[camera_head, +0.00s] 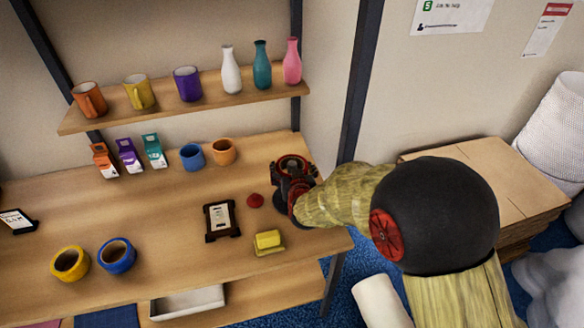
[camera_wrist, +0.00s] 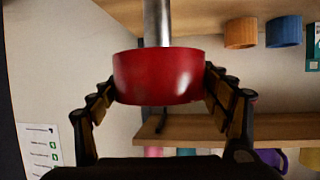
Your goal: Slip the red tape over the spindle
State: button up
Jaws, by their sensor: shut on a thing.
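The red tape (camera_wrist: 158,78) is a glossy red ring between the two fingers of my gripper (camera_wrist: 161,84) in the wrist view, with a finger against each side. A grey metal spindle (camera_wrist: 157,22) runs from the top edge of that view to the tape's upper rim. I cannot tell whether the tape is around the spindle or in front of it; the rest of the spindle is hidden. In the head view my gripper (camera_head: 292,172) is over the right end of the table and mostly hides the tape and spindle.
Blue (camera_head: 192,157) and orange (camera_head: 223,151) rings stand behind on the table (camera_head: 170,215). Yellow (camera_head: 70,263) and blue (camera_head: 117,255) rolls sit front left. A black-framed stand (camera_head: 221,220), small red piece (camera_head: 255,200) and yellow block (camera_head: 268,240) are nearby. A shelf (camera_head: 190,103) holds mugs and bottles.

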jog(key=shift+f+b, duration=4.2)
jog(key=shift+f, duration=1.2)
jog(key=o, duration=1.2)
jog(key=shift+o, duration=0.7)
notch_tip(320, 180, up, 10)
jog(key=p, duration=0.6)
